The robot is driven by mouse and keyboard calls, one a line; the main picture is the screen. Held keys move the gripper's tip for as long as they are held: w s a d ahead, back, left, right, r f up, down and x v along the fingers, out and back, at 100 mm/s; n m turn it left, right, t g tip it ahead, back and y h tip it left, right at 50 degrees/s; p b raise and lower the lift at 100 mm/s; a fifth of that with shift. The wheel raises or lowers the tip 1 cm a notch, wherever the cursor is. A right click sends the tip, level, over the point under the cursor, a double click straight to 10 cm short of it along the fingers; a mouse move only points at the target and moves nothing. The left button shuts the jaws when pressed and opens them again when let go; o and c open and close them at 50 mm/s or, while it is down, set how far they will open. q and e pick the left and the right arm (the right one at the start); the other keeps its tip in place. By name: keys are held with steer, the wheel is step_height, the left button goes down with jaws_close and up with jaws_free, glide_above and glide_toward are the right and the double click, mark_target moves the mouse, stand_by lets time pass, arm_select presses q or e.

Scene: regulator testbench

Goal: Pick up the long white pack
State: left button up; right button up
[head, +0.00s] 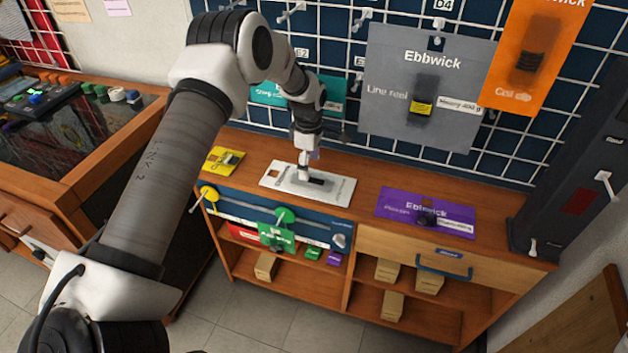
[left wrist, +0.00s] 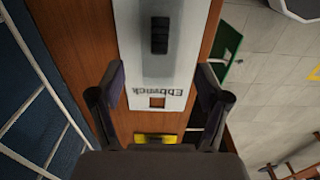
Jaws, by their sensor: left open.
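The long white pack (head: 338,190) lies flat on the wooden counter top, with a dark item on its face. In the left wrist view the white pack (left wrist: 160,70) shows its printed name upside down and a square hole near its end. My left gripper (head: 307,172) is over the pack in the head view and hides part of it. In the left wrist view my left gripper (left wrist: 162,92) is open, one finger on each side of the pack's end, with nothing held. Whether the fingertips touch the counter, I cannot tell. My right gripper is not in view.
A yellow pack (head: 222,160) lies left of the white pack, and a purple pack (head: 428,212) lies to its right. Behind is a wire grid wall with hanging grey (head: 400,110) and orange (head: 512,75) packs. Small boxes sit on shelves below.

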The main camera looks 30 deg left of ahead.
mark_target(311, 177)
arm_select(q)
steer(key=f, duration=0.4)
steer(key=shift+w+d+f, duration=0.15)
steer(key=shift+w+f, duration=0.05)
steer(key=shift+f, duration=0.2)
steer(key=shift+s+r, duration=0.1)
steer(key=shift+r, duration=0.05)
steer(key=shift+c, duration=1.3)
steer(key=c, duration=1)
